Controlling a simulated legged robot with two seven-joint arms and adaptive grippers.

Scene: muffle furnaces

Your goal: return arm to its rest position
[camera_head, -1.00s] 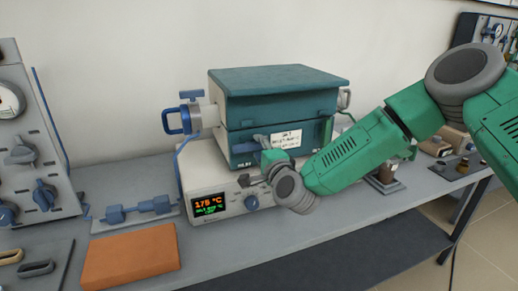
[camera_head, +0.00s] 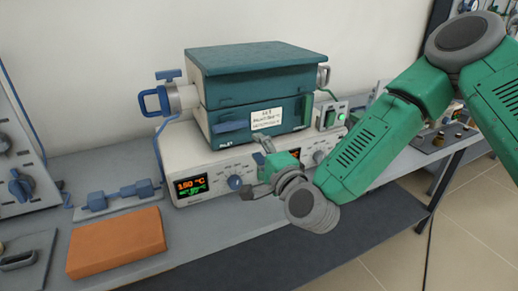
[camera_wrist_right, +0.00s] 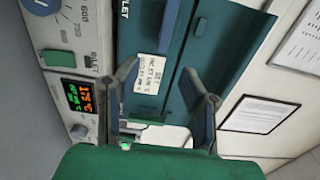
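My right arm comes in from the right in the head view. Its gripper (camera_head: 258,170) is in front of the teal furnace (camera_head: 235,90) and its control panel (camera_head: 215,165). In the wrist view the two fingers (camera_wrist_right: 160,75) stand apart with nothing held between them; the teal furnace front and its white label (camera_wrist_right: 148,82) lie beyond. I cannot tell how close the fingertips are to the panel. The orange display (camera_head: 192,186) at the panel's left appears to read 150 °C. The arm hides part of the panel's right side. My left gripper is not in view.
An orange-brown block (camera_head: 115,243) lies on the grey bench (camera_head: 215,225) at front left. Blue-handled valves (camera_head: 120,195) stand behind it. Open floor (camera_head: 400,255) shows at lower right.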

